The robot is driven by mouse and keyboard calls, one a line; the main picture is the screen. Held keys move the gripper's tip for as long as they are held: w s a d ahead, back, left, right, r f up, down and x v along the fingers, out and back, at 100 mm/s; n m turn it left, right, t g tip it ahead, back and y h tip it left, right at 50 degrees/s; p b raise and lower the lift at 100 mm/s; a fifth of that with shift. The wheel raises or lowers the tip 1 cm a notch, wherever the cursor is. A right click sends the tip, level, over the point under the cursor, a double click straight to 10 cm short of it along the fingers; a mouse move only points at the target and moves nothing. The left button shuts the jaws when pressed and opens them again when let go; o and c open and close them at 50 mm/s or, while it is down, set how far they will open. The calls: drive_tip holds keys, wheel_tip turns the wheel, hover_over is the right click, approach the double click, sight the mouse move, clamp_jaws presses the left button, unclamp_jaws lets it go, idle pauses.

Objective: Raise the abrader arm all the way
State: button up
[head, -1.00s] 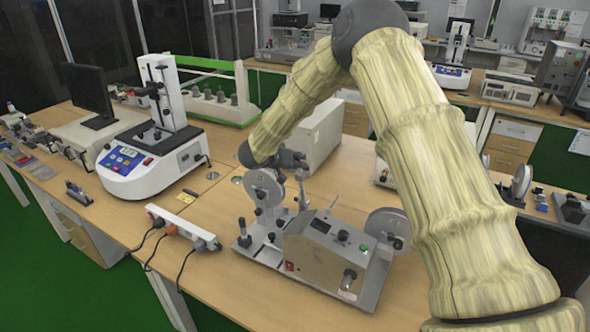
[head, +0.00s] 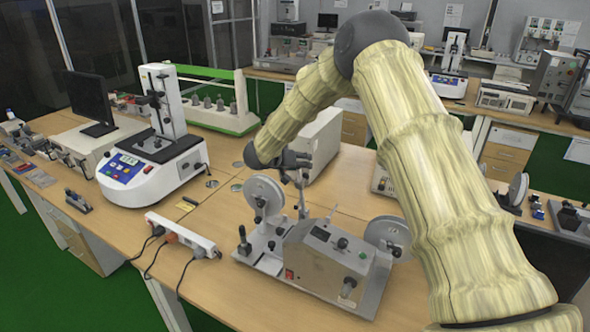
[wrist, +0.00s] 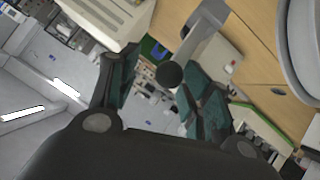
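The abrader (head: 325,265) stands on the front table in the head view, with a grey base, a control box and a wheel at each side. A thin upright lever, apparently the abrader arm (head: 302,200), rises between the left wheel and the box. My gripper (head: 297,160) is at the top of this lever. In the wrist view, my gripper (wrist: 160,90) has its two fingers spread. A dark round knob (wrist: 170,73) on a grey bar (wrist: 203,40) shows in the gap between them. I cannot tell whether either finger touches it.
A power strip (head: 180,233) with plugged cables lies left of the abrader. A white tester with a blue panel (head: 150,165) stands further left. A pale box (head: 320,140) stands behind my gripper. Bare tabletop lies at the front left of the abrader.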

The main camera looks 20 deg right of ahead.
drive_tip(key=shift+x, duration=1.1)
drive_tip(key=shift+s+a+r, duration=0.1)
drive_tip(key=shift+s+a, duration=0.2)
drive_tip(key=shift+a, duration=0.45)
drive_tip(key=shift+a+r, duration=0.1)
drive_tip(key=shift+a, duration=0.45)
drive_tip(key=v, duration=1)
drive_tip(key=shift+s+r, duration=0.4)
drive_tip(key=shift+r, duration=0.05)
drive_tip(key=shift+d, duration=0.1)
